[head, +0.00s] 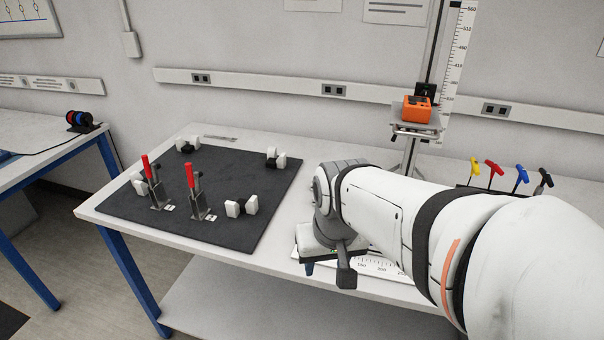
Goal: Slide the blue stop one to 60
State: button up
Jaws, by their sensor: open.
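A white scale strip (375,265) with black printed numbers lies along the front edge of the white table, partly covered by my arm. My gripper (331,270) points down over the left part of this scale. It is open, and one dark finger shows clearly in front. A small dark blue piece (309,269) shows just left of that finger, at the table's front edge. It may be part of the blue stop, but I cannot tell. The rest of the stop, any pointer and its reading are hidden behind my gripper and arm.
A dark board (240,180) with two red-handled clamps (191,178) and several white-and-black blocks fills the table's left. An orange box (416,110) sits on a stand beside a vertical scale (455,50). Coloured T-handles (493,170) stand at the right behind my arm.

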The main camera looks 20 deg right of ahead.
jog(key=w+d+m+p, duration=0.3)
jog(key=w+d+m, duration=0.1)
jog(key=w, duration=0.1)
jog(key=w+d+m+g+p, duration=0.1)
jog(key=w+d+m+p, duration=0.2)
jog(key=w+d+m, duration=0.1)
jog(key=w+d+m+g+p, duration=0.1)
jog(key=w+d+m+p, duration=0.2)
jog(key=w+d+m, duration=0.2)
jog(key=shift+w+d+m, duration=0.1)
jog(key=shift+w+m, duration=0.5)
jog(key=shift+w, duration=1.1)
jog(key=shift+f, duration=0.3)
notch_tip(320, 180, down, 7)
jog(key=shift+f+p, duration=0.15)
jog(key=shift+p, duration=0.75)
grip_shut()
